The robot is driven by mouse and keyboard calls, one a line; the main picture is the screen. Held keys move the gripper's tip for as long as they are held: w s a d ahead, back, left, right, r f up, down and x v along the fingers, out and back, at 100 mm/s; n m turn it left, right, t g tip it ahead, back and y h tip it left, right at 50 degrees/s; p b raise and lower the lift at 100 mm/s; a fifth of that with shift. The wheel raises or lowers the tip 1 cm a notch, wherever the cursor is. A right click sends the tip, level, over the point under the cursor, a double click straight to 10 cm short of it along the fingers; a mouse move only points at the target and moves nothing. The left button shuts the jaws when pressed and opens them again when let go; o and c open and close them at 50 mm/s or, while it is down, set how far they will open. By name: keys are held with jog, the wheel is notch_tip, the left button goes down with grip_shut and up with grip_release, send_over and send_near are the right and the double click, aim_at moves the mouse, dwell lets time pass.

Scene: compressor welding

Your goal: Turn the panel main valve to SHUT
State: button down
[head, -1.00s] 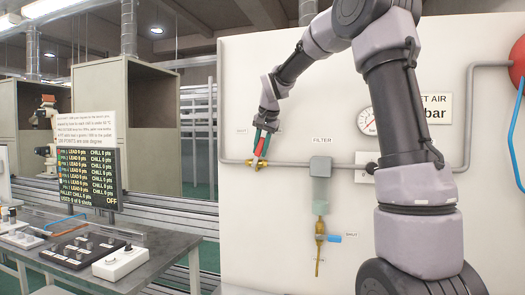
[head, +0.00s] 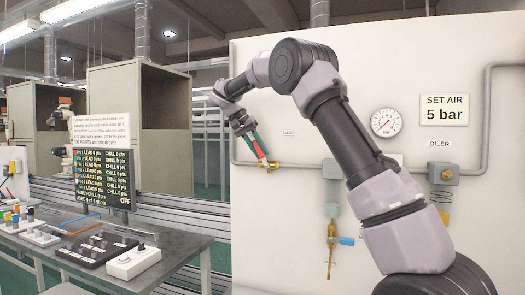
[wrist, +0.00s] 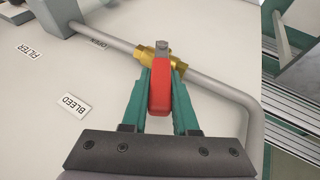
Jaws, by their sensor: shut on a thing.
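The panel main valve has a brass body (head: 272,165) on the grey pipe, at the left of the white panel. Its red lever (head: 260,149) leans up and to the left from the body. My gripper (head: 256,146) has green fingers, and they are shut on the lever. In the wrist view the red lever (wrist: 160,92) lies between the two fingers, with the brass body (wrist: 158,57) just beyond their tips. No SHUT label is readable.
My arm crosses in front of the panel (head: 400,60) and hides part of the pipe. A pressure gauge (head: 386,123), an oiler (head: 443,174) and a drain valve with a blue handle (head: 346,240) are right of the valve. A bench (head: 180,245) with control boxes stands at left.

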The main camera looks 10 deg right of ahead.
jog(key=shift+w+a+f+h, duration=0.1)
jog(key=shift+a+h, duration=0.1)
jog(key=shift+h, duration=0.3)
jog(key=c, duration=0.7)
grip_release()
jog(key=v, duration=1)
jog(key=shift+w+a+r, duration=0.15)
jog(key=shift+a+r, duration=0.1)
jog(key=shift+r, duration=0.1)
jog(key=shift+d, duration=0.15)
